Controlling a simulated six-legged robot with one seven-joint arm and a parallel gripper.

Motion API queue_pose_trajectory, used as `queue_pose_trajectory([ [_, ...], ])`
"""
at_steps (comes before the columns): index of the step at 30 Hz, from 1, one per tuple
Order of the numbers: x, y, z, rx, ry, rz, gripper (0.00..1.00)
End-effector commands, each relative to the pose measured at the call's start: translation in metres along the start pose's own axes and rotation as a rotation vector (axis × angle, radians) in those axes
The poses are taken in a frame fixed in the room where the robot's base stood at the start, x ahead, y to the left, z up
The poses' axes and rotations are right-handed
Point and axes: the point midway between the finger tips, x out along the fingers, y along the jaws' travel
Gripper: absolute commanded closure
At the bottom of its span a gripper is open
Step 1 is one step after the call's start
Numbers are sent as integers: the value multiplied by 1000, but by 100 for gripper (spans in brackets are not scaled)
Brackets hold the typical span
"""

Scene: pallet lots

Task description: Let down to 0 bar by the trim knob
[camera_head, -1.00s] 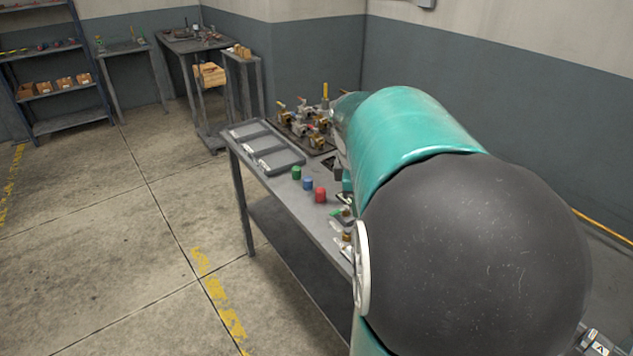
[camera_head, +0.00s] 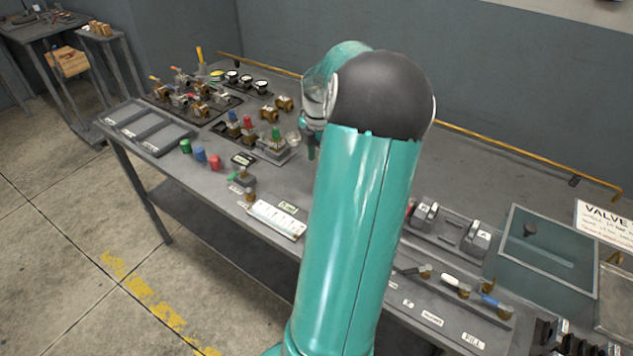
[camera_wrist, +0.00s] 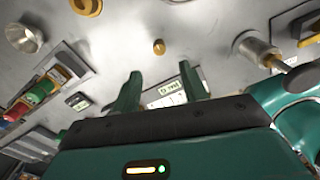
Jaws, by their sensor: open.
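My gripper (camera_wrist: 160,88) is open and empty above the bench; its two teal fingers stand apart in the wrist view. A small white label or readout with green print (camera_wrist: 163,93) shows between the fingers, too small to read. A small brass knob (camera_wrist: 159,46) stands beyond the fingertips, and a larger brass-and-steel fitting (camera_wrist: 253,47) is to their right. I cannot tell which is the trim knob. In the head view, the gripper (camera_head: 311,146) is partly hidden by my arm, right of a block with red, green and blue knobs (camera_head: 262,145). Round gauges (camera_head: 247,80) stand behind; their readings are illegible.
The bench (camera_head: 190,190) carries a grey tray (camera_head: 147,135), brass valves (camera_head: 180,97) and loose green, blue and red caps (camera_head: 200,155). A clear bin (camera_head: 545,265) stands at right. A yellow rail (camera_head: 480,140) runs along the back; bare bench lies before it.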

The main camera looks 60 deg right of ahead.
Motion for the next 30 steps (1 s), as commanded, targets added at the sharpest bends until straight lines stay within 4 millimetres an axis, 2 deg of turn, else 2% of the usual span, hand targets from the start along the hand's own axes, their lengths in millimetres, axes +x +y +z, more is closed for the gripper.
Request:
queue_pose_trajectory([
  [6, 45, 1, -2, -3, 4, -1, 57],
  [12, 78, 2, -2, -5, 2, -1, 57],
  [18, 92, 2, -2, -4, 0, 1, 57],
  [25, 92, 2, -2, -4, -1, 1, 57],
  [26, 92, 2, -2, -4, -1, 1, 59],
  [30, 92, 2, -2, -4, -1, 1, 86],
])
